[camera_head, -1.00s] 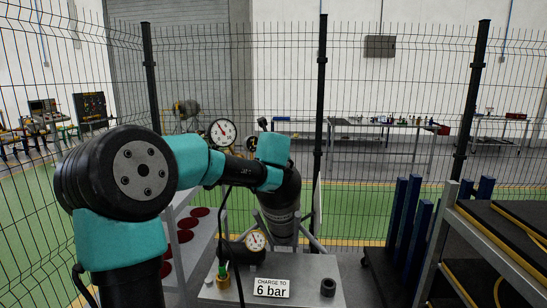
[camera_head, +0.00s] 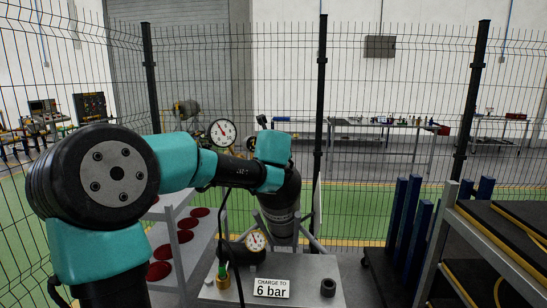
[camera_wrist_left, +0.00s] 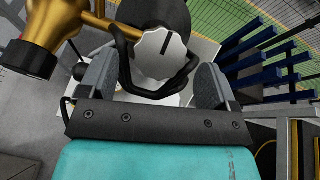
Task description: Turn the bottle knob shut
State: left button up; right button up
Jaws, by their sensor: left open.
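In the left wrist view a white scalloped knob (camera_wrist_left: 157,50) with a black line on its face sits inside a black guard loop (camera_wrist_left: 186,78). The open fingers of my left gripper (camera_wrist_left: 153,88) stand on either side, with gaps to the knob. A brass fitting (camera_wrist_left: 62,22) is at the upper left. In the head view my arm hides the knob, and my gripper's fingers cannot be made out there. A dark cylinder (camera_head: 282,207), perhaps the bottle, stands beyond a gauge (camera_head: 256,241) and a sign (camera_head: 271,288) reading "CHARGE TO 6 bar". My right gripper is not in view.
Another gauge (camera_head: 222,132) stands behind my forearm. A brass fitting (camera_head: 223,280) and a black cylinder (camera_head: 328,287) are on the grey bench (camera_head: 315,267). Blue uprights (camera_head: 403,217) and a shelf rack stand at right. A shelf with red discs (camera_head: 185,236) is at left. Wire fencing closes the back.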

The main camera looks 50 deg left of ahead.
pick_arm(q)
jog(key=v, duration=1.4)
jog(key=w+d+f+n+g+h, duration=0.1)
jog(key=w+d+f+h, duration=0.15)
jog(key=f, duration=0.65)
jog(key=w+d+f+n+g+h, duration=0.15)
jog(key=w+d+f, duration=0.25)
jog(key=f, duration=0.4)
jog(key=w+d+f+n+h, duration=0.2)
jog(key=w+d+f+h, duration=0.1)
jog(key=f, duration=0.6)
jog(key=s+d+f+n+g+h, duration=0.1)
jog(key=d+f+n+g+h, duration=0.3)
jog(key=f, duration=0.6)
jog(key=s+d+f+n+t+h, duration=0.1)
jog(key=d+f+n, duration=0.2)
jog(key=d+f, duration=0.5)
jog(key=s+d+f+n+g, duration=0.1)
jog(key=s+d+f+n, duration=0.1)
jog(key=s+f+n, duration=0.3)
jog(key=s+d+f+n+g+h, duration=0.1)
jog(key=s+f+n, duration=0.4)
jog(key=f, duration=0.6)
jog(key=s+d+f+n+g, duration=0.1)
jog(key=s+d+f+n, duration=0.3)
jog(key=f, duration=0.4)
jog(key=shift+s+f+n+h, duration=0.3)
jog(key=shift+s+n, duration=0.25)
jog(key=shift+s, duration=0.5)
